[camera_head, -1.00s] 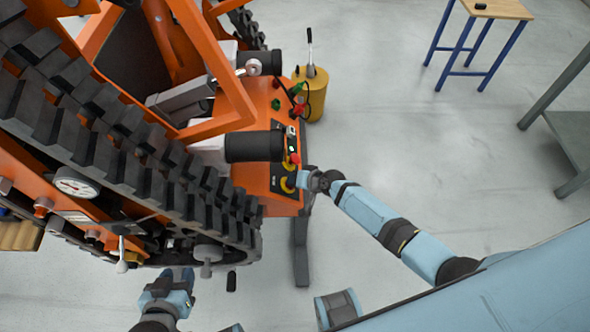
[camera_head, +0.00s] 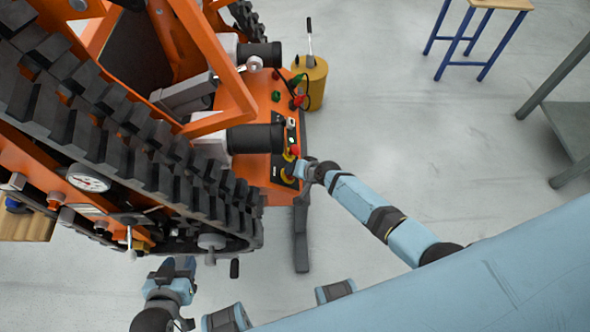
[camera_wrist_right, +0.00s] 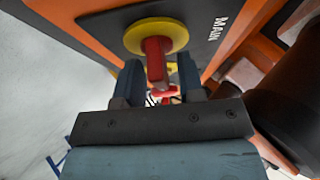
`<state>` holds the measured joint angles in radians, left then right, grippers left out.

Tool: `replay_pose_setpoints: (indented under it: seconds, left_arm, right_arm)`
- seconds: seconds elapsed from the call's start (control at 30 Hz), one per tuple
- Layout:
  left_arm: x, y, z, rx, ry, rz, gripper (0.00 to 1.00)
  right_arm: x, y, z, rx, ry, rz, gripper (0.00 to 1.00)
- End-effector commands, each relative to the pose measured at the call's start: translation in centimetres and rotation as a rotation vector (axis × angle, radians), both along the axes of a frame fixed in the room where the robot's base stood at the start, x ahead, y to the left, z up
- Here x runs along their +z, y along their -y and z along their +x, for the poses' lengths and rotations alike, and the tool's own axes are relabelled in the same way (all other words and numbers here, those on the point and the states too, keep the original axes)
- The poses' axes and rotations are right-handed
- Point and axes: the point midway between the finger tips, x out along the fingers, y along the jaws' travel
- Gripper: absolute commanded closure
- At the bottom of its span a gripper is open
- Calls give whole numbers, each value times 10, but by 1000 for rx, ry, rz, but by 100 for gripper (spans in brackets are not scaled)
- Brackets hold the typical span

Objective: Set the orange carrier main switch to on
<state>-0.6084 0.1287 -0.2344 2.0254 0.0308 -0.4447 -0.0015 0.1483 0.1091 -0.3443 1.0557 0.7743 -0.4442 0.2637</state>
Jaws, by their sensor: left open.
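The orange carrier (camera_head: 258,190) stands at the left in the head view, with its control panel facing up. The main switch shows in the right wrist view as a red handle (camera_wrist_right: 155,62) on a yellow disc (camera_wrist_right: 140,36), on a dark plate marked MAIN. In the head view its yellow disc (camera_head: 287,177) is partly hidden by my right gripper (camera_head: 301,171). In the wrist view my right gripper (camera_wrist_right: 159,80) is open, its fingers on either side of the red handle with a visible gap. My left gripper (camera_head: 178,266) is open and empty, low beside the track.
A red mushroom button (camera_head: 295,150) sits just above the main switch on the panel. A wooden-topped stool (camera_head: 500,4) and open floor lie to the right.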

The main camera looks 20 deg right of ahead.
Motion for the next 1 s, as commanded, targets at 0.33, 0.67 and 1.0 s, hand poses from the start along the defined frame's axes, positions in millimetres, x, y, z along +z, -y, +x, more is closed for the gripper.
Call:
replay_pose_setpoints:
  seconds: [0.33,0.67,1.0]
  left_arm:
    - [6,1,1,2,7,-4,57]
    - [20,0,1,-2,22,4,57]
    - [25,-3,-1,-11,30,19,57]
  right_arm:
    - [3,2,-2,1,0,-1,62]
    - [46,27,-39,1,1,-3,62]
    - [87,53,-77,1,2,-1,62]
